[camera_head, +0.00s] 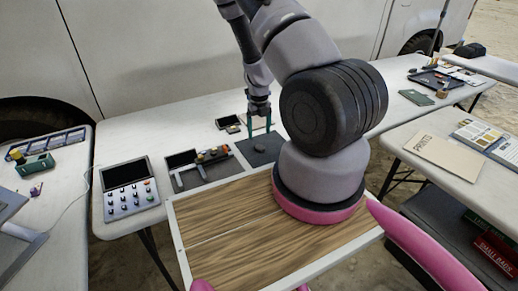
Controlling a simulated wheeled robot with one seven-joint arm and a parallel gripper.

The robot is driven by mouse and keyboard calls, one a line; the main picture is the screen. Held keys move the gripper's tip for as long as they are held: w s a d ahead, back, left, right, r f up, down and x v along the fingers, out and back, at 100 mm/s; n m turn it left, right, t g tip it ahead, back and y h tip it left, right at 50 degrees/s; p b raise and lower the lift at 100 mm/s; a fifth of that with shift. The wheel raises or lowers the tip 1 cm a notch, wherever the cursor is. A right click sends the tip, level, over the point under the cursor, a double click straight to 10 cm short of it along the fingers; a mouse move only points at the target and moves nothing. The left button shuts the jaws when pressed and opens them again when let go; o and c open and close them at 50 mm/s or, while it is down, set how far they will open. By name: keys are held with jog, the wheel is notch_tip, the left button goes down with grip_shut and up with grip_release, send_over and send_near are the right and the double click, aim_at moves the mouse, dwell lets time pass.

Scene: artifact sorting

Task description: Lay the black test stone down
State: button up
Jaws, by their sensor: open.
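My gripper (259,127) points down at the far side of the middle table, its two teal fingers apart. Below the fingertips lies a dark square mat (272,157). A small dark lump (260,147), which looks like the black test stone, rests on the mat just under the fingertips. It is too small to tell its exact shape or whether a finger touches it.
Left of the mat are a tray with a stand (203,168) and a control box with a screen (129,188). A small dark device (229,122) lies behind. A wood-topped board (225,225) is in front. Side tables hold more items.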

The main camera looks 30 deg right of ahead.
aim_at(259, 147)
jog(key=f, duration=0.6)
jog(key=shift+s+f, duration=0.2)
jog(key=shift+f, duration=0.1)
jog(key=shift+c, duration=0.3)
grip_shut()
